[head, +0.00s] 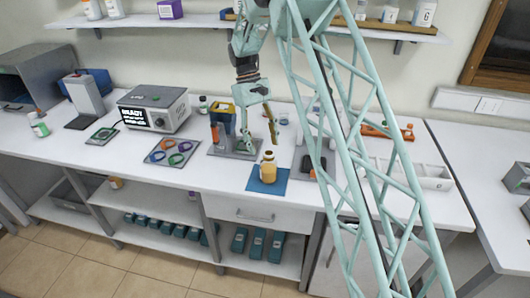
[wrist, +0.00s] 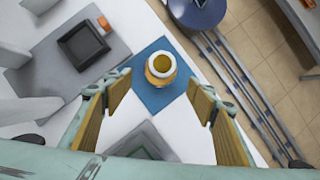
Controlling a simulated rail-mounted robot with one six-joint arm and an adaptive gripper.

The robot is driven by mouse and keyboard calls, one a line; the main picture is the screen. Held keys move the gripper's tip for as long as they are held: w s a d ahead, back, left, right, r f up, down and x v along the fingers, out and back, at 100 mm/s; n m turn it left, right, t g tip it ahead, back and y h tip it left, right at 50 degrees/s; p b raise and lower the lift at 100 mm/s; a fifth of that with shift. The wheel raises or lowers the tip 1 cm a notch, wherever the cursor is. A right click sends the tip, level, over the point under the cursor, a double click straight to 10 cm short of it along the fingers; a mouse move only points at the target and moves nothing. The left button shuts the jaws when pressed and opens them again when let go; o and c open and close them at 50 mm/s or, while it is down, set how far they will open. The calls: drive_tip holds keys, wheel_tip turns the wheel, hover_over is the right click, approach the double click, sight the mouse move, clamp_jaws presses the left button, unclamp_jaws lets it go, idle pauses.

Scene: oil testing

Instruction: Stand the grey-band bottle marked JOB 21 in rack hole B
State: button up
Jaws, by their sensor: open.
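An amber bottle (head: 267,174) stands upright on a blue mat (head: 254,187) near the front edge of the bench. My gripper (head: 273,133) is above and behind the bottle. In the wrist view my gripper (wrist: 157,95) is open and empty, its fingers spread on either side below the bottle in the picture, apart from it. No rack hole marked B can be made out; my frame hides part of the bench.
A grey instrument reading READY (head: 153,110) and a tray with coloured rings (head: 172,152) are left of the gripper. A station on a grey plate (head: 222,147) stands close by. An orange item (head: 387,131) and white bins (head: 434,178) are at right.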

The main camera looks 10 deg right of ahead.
drive_tip(key=shift+v, duration=0.8)
drive_tip(key=shift+r, duration=0.15)
